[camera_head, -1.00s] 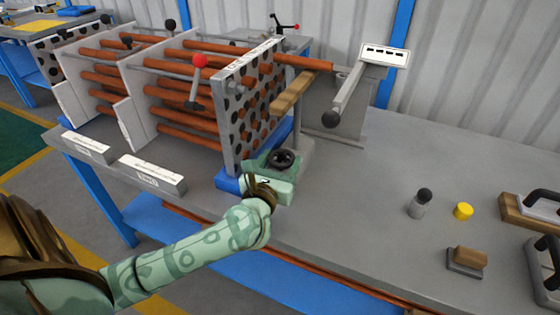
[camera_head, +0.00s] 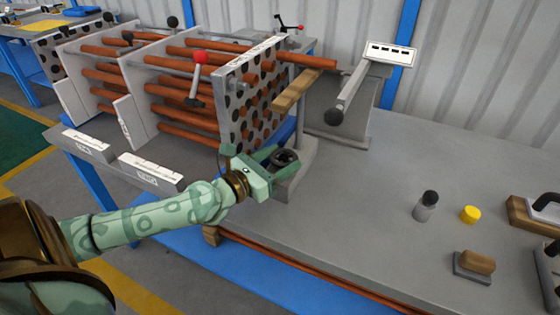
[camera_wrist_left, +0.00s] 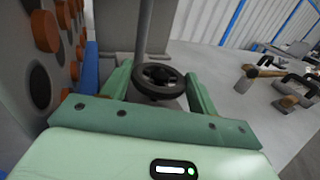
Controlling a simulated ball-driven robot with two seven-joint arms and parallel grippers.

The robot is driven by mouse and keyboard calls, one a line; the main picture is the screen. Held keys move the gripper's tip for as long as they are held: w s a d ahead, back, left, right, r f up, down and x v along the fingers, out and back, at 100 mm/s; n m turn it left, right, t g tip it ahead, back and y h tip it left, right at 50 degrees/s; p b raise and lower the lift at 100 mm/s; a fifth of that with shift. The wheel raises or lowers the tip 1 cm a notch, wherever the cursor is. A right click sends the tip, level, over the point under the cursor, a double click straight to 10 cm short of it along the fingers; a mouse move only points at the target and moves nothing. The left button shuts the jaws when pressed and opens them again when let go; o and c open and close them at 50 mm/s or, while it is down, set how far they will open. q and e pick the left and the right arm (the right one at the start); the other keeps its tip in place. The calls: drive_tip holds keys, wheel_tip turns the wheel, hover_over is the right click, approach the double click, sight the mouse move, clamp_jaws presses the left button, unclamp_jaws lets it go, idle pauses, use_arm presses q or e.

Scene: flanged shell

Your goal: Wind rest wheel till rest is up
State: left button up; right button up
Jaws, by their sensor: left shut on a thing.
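The rest wheel (camera_head: 286,157) is a small dark handwheel at the foot of the rest's grey post (camera_head: 301,125). The rest (camera_head: 297,90) is a wooden bar on top of this post, beside the drilled end plate. My left gripper (camera_head: 279,162) is green and shut on the wheel, coming from the left. In the left wrist view its two fingers (camera_wrist_left: 159,88) flank the black wheel (camera_wrist_left: 158,74); part of the post rises behind it. The rest's top is out of that view. My right gripper is not in view.
The shell's drilled end plate (camera_head: 246,100) with copper tubes stands close left of the wheel. One tube (camera_head: 305,60) sticks out past it, above the rest. The bench to the right is clear up to a dark-capped cylinder (camera_head: 426,206) and yellow cap (camera_head: 470,214).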

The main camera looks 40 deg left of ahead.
sight(273, 165)
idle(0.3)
use_arm(q)
drive_tip(key=o, duration=1)
drive_tip(key=shift+c, duration=0.2)
drive_tip(key=shift+s, duration=0.1)
drive_tip(key=s, duration=0.4)
drive_tip(key=s+a, duration=0.1)
drive_tip(key=s, duration=0.2)
drive_tip(key=shift+f+p, duration=0.15)
drive_tip(key=shift+p, duration=0.15)
drive_tip(key=s, duration=0.2)
drive_tip(key=s+a+b, duration=0.1)
drive_tip(key=s, duration=0.1)
drive_tip(key=shift+s+f, duration=0.2)
drive_tip(key=shift+s+a+r+b, duration=0.15)
drive_tip(key=shift+s+b, duration=0.3)
drive_tip(key=shift+s, duration=0.7)
drive_tip(key=shift+s+a+r+b, duration=0.15)
drive_tip(key=shift+s+b, duration=0.3)
drive_tip(key=shift+s, duration=0.7)
